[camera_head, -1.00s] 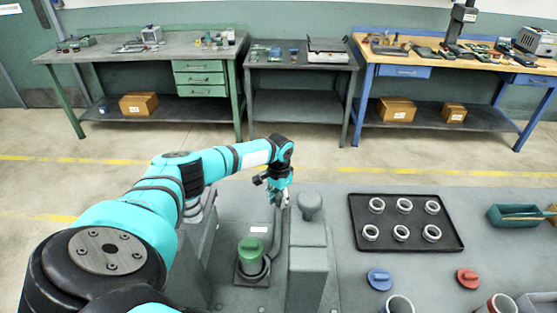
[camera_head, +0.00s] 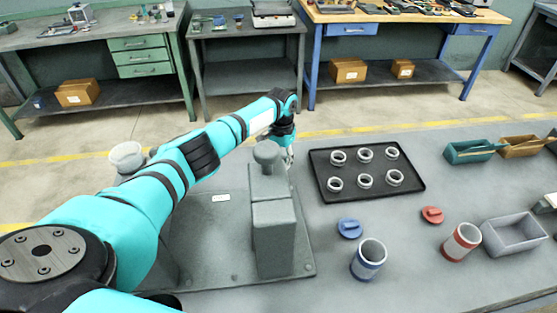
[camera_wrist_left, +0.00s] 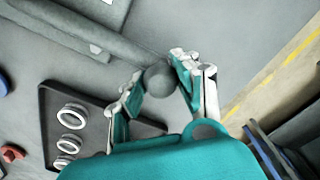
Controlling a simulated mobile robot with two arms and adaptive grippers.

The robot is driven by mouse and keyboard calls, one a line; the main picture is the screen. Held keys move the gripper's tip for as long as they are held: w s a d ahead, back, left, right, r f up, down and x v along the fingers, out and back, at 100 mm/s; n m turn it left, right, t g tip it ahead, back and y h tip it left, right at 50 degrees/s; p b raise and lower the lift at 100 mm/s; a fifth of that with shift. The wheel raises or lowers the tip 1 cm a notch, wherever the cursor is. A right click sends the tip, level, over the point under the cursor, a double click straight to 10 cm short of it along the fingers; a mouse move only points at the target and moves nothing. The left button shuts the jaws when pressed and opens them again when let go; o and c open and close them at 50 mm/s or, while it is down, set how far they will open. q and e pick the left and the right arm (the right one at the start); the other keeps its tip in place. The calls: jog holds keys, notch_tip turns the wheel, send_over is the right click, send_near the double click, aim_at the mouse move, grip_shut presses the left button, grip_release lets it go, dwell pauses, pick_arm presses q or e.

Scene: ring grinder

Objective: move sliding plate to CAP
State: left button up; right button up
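The grey ring grinder (camera_head: 272,235) stands left of the tray in the head view, a block with a rounded knob (camera_head: 266,153) at its far end. I cannot tell which part is the sliding plate, and no CAP marking is readable. My left gripper (camera_head: 288,150) is partly hidden behind the knob end. In the left wrist view its fingers (camera_wrist_left: 158,88) are spread, with a dark round knob (camera_wrist_left: 159,78) between them. A gap shows on the left finger's side; contact with the right finger is unclear. My right gripper is out of view.
A black tray (camera_head: 414,188) holds several metal rings. A blue cap (camera_head: 349,228), a red cap (camera_head: 432,214), a blue-banded cup (camera_head: 369,259), a red-banded cup (camera_head: 461,242) and a grey bin (camera_head: 515,236) stand to the right. Workbenches are behind.

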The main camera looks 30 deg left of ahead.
pick_arm(q)
jog(key=o, duration=0.5)
jog(key=shift+w+d, duration=0.15)
jog(key=shift+d, duration=0.05)
jog(key=shift+c, duration=0.2)
jog(key=shift+a, duration=0.1)
jog(key=shift+r, duration=0.15)
notch_tip(320, 180, up, 12)
jog(key=shift+f, duration=0.2)
